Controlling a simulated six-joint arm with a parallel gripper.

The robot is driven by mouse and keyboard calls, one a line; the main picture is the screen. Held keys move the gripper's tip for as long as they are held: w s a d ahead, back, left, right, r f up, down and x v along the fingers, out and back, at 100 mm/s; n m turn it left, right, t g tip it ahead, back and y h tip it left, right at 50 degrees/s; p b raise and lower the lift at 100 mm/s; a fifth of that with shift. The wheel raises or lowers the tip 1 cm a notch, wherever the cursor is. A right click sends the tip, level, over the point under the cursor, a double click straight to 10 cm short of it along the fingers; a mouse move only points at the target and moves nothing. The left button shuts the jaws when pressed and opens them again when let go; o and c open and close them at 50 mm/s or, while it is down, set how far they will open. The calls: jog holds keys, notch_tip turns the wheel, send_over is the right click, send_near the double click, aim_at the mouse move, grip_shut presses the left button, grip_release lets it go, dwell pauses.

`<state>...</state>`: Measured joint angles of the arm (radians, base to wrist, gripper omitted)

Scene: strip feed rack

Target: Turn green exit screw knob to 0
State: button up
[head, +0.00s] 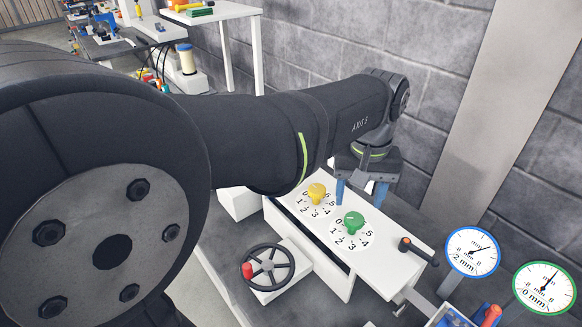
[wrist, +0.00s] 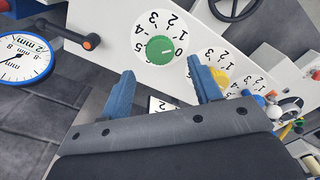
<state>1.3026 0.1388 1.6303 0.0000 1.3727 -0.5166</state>
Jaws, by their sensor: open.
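The green knob (head: 354,223) sits on a numbered dial on the white sloped panel, and it also shows in the wrist view (wrist: 159,50). In the wrist view a short pale mark on it points right, roughly towards the 0; the exact setting is hard to read. My gripper (head: 361,192) is open, with its blue fingers behind the knob in the head view. In the wrist view the fingertips (wrist: 160,66) stand apart on either side just below the knob, with nothing between them. I cannot tell their height above the panel.
A yellow knob (head: 316,191) with its own dial sits close by on the panel (head: 378,270). A black handwheel (head: 270,267) with a red grip stands in front. A dark orange-tipped lever (head: 416,250), a blue-rimmed gauge (head: 473,252) and a green-rimmed gauge (head: 544,288) are at right.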

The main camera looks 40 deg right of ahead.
aim_at(355, 218)
notch_tip(355, 218, down, 5)
jog(key=shift+f, duration=0.2)
jog(key=c, duration=1)
